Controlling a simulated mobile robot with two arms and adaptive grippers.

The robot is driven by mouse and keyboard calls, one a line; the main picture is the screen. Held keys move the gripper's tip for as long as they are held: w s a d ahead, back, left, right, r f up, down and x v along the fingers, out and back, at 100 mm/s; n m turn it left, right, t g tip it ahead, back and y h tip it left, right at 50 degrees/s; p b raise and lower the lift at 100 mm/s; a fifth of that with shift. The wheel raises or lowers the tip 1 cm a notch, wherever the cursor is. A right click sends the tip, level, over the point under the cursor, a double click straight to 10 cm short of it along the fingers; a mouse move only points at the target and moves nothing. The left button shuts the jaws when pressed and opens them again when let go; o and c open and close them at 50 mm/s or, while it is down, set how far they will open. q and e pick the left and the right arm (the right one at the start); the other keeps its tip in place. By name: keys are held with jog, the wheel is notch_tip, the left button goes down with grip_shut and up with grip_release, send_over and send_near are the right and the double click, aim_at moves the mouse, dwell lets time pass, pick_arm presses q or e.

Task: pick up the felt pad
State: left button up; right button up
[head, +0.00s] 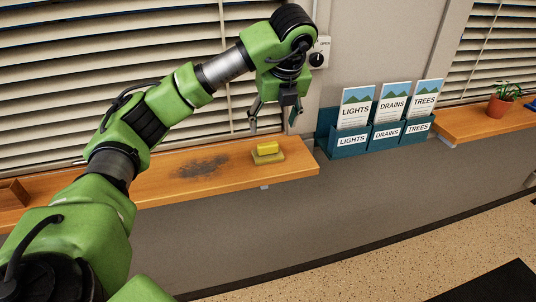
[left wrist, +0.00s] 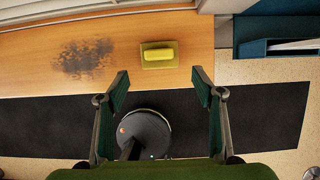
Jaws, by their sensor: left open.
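The felt pad (head: 268,158) lies on the wooden sill, near its right end. It is a flat olive block with a bright yellow raised part on top. In the left wrist view the pad (left wrist: 145,63) lies on the sill beyond my fingertips, between their lines. My left gripper (head: 274,118) is open and empty above the pad, apart from it. Its two fingers also show in the left wrist view (left wrist: 160,82). My right gripper is not in view.
A dark smudge (head: 203,166) marks the wooden sill (head: 230,184) left of the pad. A teal leaflet rack (head: 347,150) hangs right of the sill's end. Window blinds (head: 60,60) stand behind. A potted plant (head: 498,106) is on the far right sill.

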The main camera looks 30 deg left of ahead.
aim_at(268, 144)
pick_arm(q)
jog(key=x, duration=0.6)
jog(key=shift+f+p, duration=0.1)
jog(key=shift+p, duration=0.25)
jog(key=p+x, duration=0.2)
jog(key=x, duration=0.3)
jog(key=shift+a, duration=0.1)
jog(key=shift+f, duration=0.15)
jog(key=c, duration=1.2)
